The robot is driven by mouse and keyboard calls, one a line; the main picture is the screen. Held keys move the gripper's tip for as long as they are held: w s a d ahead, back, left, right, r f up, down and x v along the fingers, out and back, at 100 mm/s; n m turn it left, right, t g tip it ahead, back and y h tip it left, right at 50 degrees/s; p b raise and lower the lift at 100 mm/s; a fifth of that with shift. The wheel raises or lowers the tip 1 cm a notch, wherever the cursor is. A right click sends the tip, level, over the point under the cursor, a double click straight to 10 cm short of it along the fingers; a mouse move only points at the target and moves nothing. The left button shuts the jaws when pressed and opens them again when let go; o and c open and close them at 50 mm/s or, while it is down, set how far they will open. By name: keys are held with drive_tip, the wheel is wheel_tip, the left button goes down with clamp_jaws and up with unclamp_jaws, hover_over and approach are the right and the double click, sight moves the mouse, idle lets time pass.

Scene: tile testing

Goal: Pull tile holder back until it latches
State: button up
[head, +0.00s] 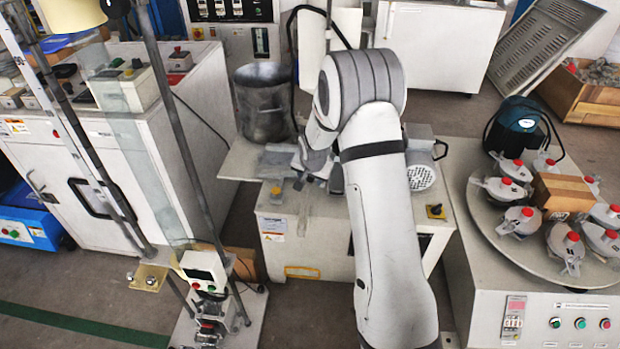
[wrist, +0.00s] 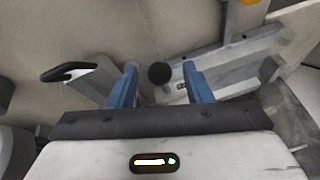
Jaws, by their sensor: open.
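In the wrist view my gripper (wrist: 160,82) is open, with one blue finger on each side of a round black knob (wrist: 159,73). Neither finger appears to press on the knob. A grey metal assembly (wrist: 235,68), which looks like the tile holder and its guide, lies to the right, partly behind the right finger. I cannot tell how the knob joins it or whether a latch is engaged. In the head view my gripper (head: 315,163) is low over the machine top, and my arm hides much of the work area.
A black handle (wrist: 68,72) stands left of the fingers. A round table (head: 505,238) with several red-knobbed fixtures is at right. A metal stand (head: 170,110) rises at left.

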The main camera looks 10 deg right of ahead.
drive_tip(key=shift+c, duration=0.3)
clamp_jaws()
drive_tip(key=shift+w+a, duration=0.1)
